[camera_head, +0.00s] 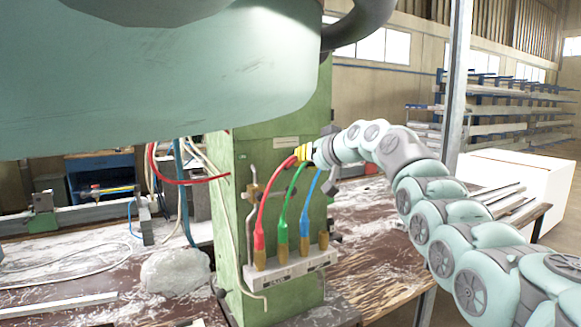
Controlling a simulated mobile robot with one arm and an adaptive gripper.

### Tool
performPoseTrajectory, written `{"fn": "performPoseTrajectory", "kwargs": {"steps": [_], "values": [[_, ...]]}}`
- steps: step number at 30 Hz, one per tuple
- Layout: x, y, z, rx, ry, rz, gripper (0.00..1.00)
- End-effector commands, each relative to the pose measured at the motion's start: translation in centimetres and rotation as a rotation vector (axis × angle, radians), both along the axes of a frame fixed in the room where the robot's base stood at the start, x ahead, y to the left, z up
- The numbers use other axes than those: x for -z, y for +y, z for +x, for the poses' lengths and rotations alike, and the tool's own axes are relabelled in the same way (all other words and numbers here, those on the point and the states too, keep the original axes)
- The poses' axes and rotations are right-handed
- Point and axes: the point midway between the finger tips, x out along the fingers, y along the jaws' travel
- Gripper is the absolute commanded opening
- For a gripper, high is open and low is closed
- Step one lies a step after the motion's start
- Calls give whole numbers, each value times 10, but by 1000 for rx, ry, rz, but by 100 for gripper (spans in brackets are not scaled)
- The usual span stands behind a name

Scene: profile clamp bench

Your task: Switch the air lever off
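A green machine column (285,215) stands in the middle. A small yellow part (302,152) shows on its front at the upper ends of the hoses; I cannot tell surely whether it is the air lever. My gripper (314,153) reaches in from the right and is right at this yellow part. Its fingers are too small and partly hidden, so I cannot tell whether it is open, shut or touching. A brass fitting with a pipe (255,189) sits left of the red hose.
A red hose (264,208), a green hose (287,207) and a blue hose (307,197) rise from a grey manifold (290,269) close below my gripper. A crumpled clear bag (175,271) lies left. A white box (520,185) stands right.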

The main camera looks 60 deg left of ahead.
Motion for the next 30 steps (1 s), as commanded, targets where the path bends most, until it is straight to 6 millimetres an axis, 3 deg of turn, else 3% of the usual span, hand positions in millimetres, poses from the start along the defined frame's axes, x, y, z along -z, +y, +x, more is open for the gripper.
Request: {"fn": "performPoseTrajectory", "kwargs": {"steps": [21,30], "values": [[-26,-78,7,5,-1,5,0],[-31,-92,7,2,1,1,0]]}}
